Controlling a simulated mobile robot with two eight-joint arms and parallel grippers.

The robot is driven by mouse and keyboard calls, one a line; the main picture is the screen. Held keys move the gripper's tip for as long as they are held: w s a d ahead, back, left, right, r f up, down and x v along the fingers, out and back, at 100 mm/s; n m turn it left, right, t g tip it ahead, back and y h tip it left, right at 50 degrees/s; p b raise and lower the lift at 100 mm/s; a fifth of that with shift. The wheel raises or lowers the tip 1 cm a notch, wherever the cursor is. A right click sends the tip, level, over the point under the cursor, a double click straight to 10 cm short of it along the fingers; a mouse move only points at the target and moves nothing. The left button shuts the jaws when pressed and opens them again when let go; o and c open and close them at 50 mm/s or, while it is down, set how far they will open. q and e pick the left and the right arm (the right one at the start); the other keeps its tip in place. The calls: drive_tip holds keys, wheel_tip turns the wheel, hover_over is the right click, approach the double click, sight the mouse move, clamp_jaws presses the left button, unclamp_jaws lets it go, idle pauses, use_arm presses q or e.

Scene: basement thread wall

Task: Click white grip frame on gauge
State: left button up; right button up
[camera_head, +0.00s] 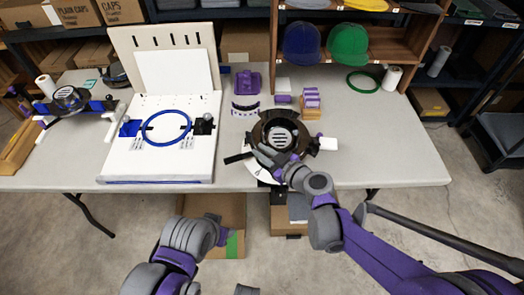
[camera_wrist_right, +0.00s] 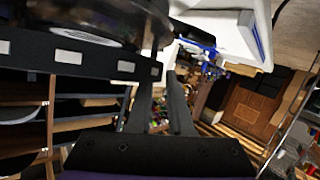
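A dark round gauge (camera_head: 280,136) with a pale lined label stands at the front edge of the table. A dark brown curved frame surrounds it, with a white block (camera_head: 327,143) on its right. I cannot tell from above whether the frame is seated on the gauge. My right gripper (camera_head: 264,155) is at the front left of this assembly. In the right wrist view, a dark band with white rectangles (camera_wrist_right: 68,56) runs across the upper left, and two dark fingers (camera_wrist_right: 162,55) reach up beside it. Their tips are partly hidden, so their grip is unclear.
A white hooping board with a blue ring (camera_head: 166,128) lies left of the gauge. Purple items (camera_head: 247,82), a green ring (camera_head: 364,83) and caps (camera_head: 302,42) are behind. The table's right side (camera_head: 400,150) is clear.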

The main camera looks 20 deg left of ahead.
drive_tip(key=shift+o, duration=1.2)
drive_tip(key=p+v, duration=0.1)
drive_tip(key=v, duration=1)
drive_tip(key=s+d+r+m+g+h+p, duration=0.1)
drive_tip(key=s+d+m+h+p, duration=0.3)
drive_tip(key=d, duration=0.7)
drive_tip(key=s+d+r+m+g+h+p, duration=0.2)
drive_tip(key=s+d+r+m+h+p, duration=0.1)
drive_tip(key=s+d+m+h+p, duration=0.2)
drive_tip(key=s+d+m+h, duration=0.2)
drive_tip(key=s+d+m, duration=0.2)
drive_tip(key=s+d, duration=0.2)
drive_tip(key=shift+s+h, duration=0.3)
drive_tip(key=shift+h, duration=0.1)
